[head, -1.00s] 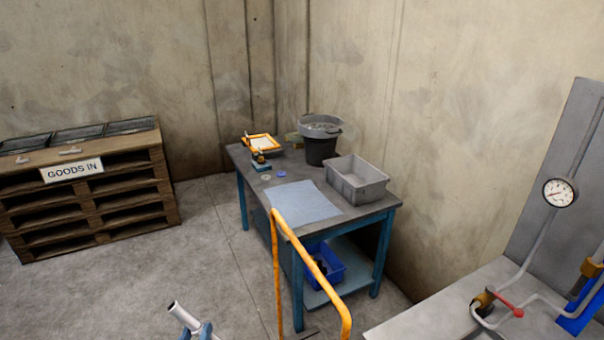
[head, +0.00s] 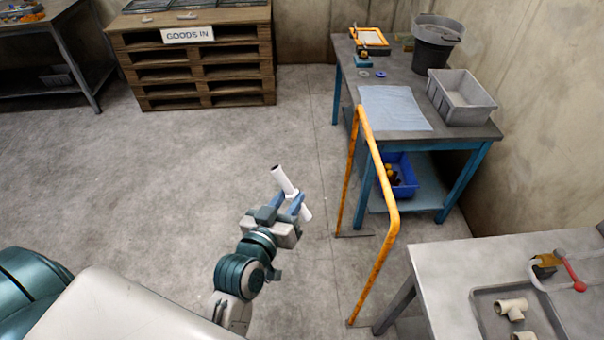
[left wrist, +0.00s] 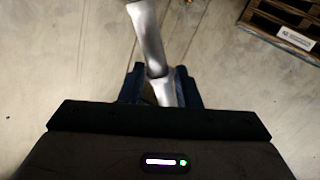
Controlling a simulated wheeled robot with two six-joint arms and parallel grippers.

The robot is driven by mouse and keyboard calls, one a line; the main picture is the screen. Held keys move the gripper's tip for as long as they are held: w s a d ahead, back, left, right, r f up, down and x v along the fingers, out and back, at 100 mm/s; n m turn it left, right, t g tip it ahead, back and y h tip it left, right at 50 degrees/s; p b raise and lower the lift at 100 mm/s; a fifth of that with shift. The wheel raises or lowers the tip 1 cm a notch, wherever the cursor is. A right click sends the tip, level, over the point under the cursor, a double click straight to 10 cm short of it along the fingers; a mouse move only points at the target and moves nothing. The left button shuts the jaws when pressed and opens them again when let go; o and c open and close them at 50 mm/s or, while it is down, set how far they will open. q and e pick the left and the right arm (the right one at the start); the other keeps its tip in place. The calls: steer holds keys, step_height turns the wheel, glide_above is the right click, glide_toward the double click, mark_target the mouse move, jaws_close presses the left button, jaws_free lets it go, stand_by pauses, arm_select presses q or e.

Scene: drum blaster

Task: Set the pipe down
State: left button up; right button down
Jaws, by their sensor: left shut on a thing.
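The pipe (head: 284,181) is a short, pale, light-grey tube. My left gripper (head: 287,207) is shut on it and holds it tilted above the open concrete floor, left of the orange rail. In the left wrist view the pipe (left wrist: 148,40) runs up and away from between the fingers (left wrist: 160,90), with a visible joint or step near the grip. The fingers hide part of the pipe. My right gripper is not in view.
An orange rail (head: 376,160) stands between my left arm and the blue-legged bench (head: 410,118). On that bench are a pale blue mat (head: 394,108), a grey tray (head: 461,97) and a bucket (head: 435,43). A grey table (head: 450,262) with fittings is front right. A pallet stack (head: 195,60) stands behind.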

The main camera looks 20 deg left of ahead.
arm_select(q)
steer(key=w+d+r+m+g+h, duration=0.3)
steer(key=w+d+m+g+h, duration=0.1)
steer(key=d+m+g+h, duration=0.3)
steer(key=w+d+r+m+g+h, duration=0.3)
steer(key=w+d+m+g+h, duration=0.1)
steer(key=d+m+g+h, duration=0.3)
steer(key=shift+d+m+g+h, duration=0.3)
steer(key=shift+m+g+h, duration=0.5)
steer(key=shift+m+h, duration=0.55)
